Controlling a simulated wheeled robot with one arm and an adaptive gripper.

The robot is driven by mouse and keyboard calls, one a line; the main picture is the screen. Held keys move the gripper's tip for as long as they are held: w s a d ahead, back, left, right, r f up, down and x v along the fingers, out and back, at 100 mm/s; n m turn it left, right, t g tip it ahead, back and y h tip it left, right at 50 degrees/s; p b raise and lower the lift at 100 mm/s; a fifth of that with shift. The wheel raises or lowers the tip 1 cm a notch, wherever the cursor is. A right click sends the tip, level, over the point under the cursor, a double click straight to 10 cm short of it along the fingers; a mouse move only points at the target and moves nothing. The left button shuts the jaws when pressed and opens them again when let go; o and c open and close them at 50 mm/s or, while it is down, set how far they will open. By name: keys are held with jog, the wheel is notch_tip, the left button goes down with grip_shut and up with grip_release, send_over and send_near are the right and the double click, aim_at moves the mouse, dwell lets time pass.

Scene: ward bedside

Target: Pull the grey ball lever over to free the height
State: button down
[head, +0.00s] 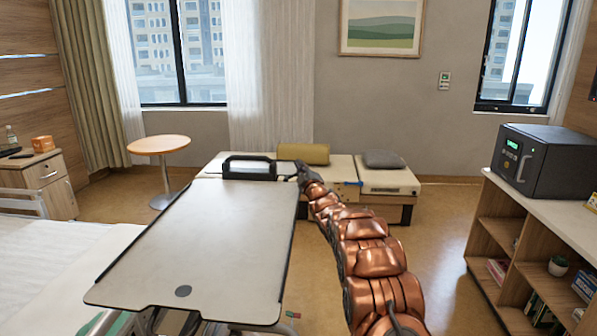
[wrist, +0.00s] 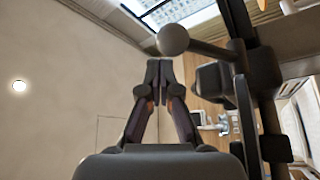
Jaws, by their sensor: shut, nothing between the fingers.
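The grey ball (wrist: 173,39) of the lever shows in the wrist view, just above and slightly right of my fingertips in the picture. Its dark rod (wrist: 208,48) runs right to a dark upright post (wrist: 243,90). My gripper (wrist: 158,72) is shut and empty, its fingertips close together just short of the ball. I cannot tell whether they touch it. In the head view my gripper (head: 301,168) is at the far right corner of the overbed table (head: 215,240). The ball lever cannot be made out there.
A bed (head: 50,260) lies left of the table. A bench (head: 340,170) with a rolled cushion (head: 303,153) stands beyond it. A shelf unit (head: 560,225) bearing a black box (head: 540,160) stands at right. Open floor (head: 440,225) lies between my arm and the shelf.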

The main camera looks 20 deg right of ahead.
jog(key=shift+s+d+f, duration=0.1)
jog(key=shift+d+f, duration=0.05)
jog(key=shift+d, duration=0.05)
dwell(0.6)
jog(key=v, duration=1.2)
dwell(0.4)
dwell(0.5)
